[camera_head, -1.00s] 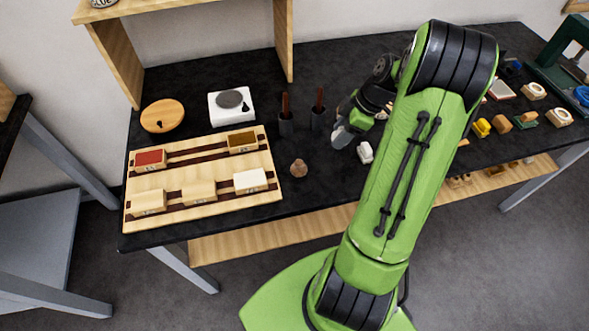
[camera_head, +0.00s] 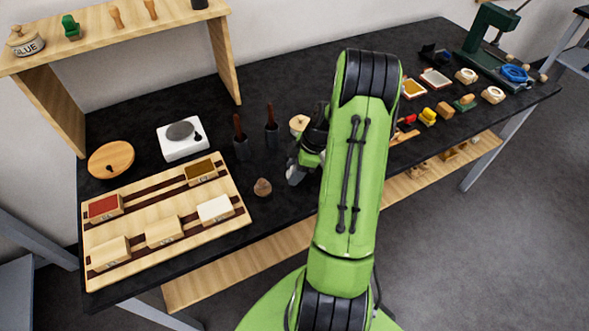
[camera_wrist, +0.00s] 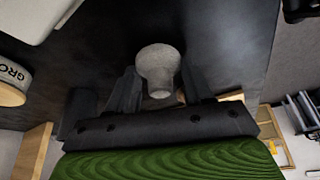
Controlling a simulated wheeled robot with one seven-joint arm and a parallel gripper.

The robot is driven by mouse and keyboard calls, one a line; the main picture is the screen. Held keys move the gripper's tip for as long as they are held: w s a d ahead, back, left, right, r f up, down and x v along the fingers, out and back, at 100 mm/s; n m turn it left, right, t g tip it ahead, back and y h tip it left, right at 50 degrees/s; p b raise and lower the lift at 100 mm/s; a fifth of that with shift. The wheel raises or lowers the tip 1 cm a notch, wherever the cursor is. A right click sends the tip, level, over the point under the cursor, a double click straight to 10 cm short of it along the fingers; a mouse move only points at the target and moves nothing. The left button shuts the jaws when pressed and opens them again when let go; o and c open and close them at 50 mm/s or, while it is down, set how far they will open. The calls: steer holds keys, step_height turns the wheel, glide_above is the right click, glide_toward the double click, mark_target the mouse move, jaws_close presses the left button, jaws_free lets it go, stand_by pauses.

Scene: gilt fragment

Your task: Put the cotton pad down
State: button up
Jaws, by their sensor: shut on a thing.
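The cotton pad (camera_wrist: 160,62), a pale grey rounded piece with a narrower neck, is held between the two dark fingers of my gripper (camera_wrist: 160,88) in the wrist view. In the head view my gripper (camera_head: 303,163) is over the dark workbench (camera_head: 262,224), and a pale bit of the pad (camera_head: 296,175) shows at its lower left. My green arm covers part of the bench behind it. I cannot tell whether the pad touches the bench.
A small brown lump (camera_head: 262,187) lies just left of my gripper. A wooden rack (camera_head: 139,232) with several small boxes lies farther left. Two dark holders (camera_head: 271,141) with brown handles and a round cream-topped item (camera_head: 299,124) stand behind. Several small items line the bench's right.

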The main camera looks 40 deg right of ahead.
steer(key=o, duration=0.9)
steer(key=shift+f, duration=0.1)
steer(key=shift+d+r+p, duration=0.1)
steer(key=shift+r+p, duration=0.25)
steer(key=shift+r, duration=0.05)
steer(key=p+v, duration=0.2)
steer(key=v, duration=0.9)
steer(key=w+a+r+m+h, duration=0.1)
steer(key=a+r, duration=0.4)
steer(key=a+r+m+h, duration=0.25)
steer(key=a+r, duration=0.45)
steer(key=a, duration=0.4)
steer(key=s+a+r+m+t, duration=0.1)
steer(key=s+a+m, duration=0.1)
steer(key=s+a, duration=0.1)
steer(key=s+a+r+m+t, duration=0.1)
steer(key=s+a+m, duration=0.1)
steer(key=s+a, duration=0.2)
steer(key=s+a+r+m, duration=0.1)
steer(key=s+a+m, duration=0.1)
steer(key=s, duration=0.5)
steer(key=shift+a+r+m+t, duration=0.25)
steer(key=shift+a+m+t, duration=0.15)
steer(key=shift+a, duration=0.4)
